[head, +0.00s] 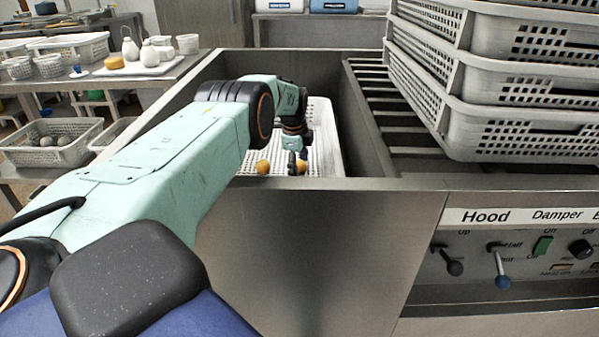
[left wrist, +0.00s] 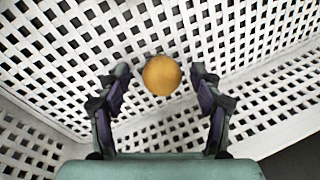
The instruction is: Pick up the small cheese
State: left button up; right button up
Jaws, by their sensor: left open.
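A small round yellow-orange cheese (left wrist: 162,75) lies on the white perforated basket (left wrist: 250,30) in the left wrist view. My left gripper (left wrist: 160,71) is open, with one fingertip on each side of the cheese and gaps between. In the head view, my left gripper (head: 292,158) reaches down into the basket (head: 325,125). Two small yellow-orange pieces show low in the basket there, a left piece (head: 262,167) and a right piece (head: 302,167). I cannot tell which one the wrist view shows. My right gripper is not in view.
The basket sits in a steel basin (head: 290,240) with a raised front edge. Stacked white crates (head: 520,90) stand on the right. A rear-left table holds a tray (head: 150,69) with white jugs and another yellow-orange piece (head: 114,62).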

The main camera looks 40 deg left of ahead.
pick_arm(q)
jog(key=shift+w+d+f, duration=0.1)
jog(key=shift+w, duration=0.05)
jog(key=shift+c, duration=0.4)
jog(key=shift+c, duration=1.4)
jog(key=c, duration=0.8)
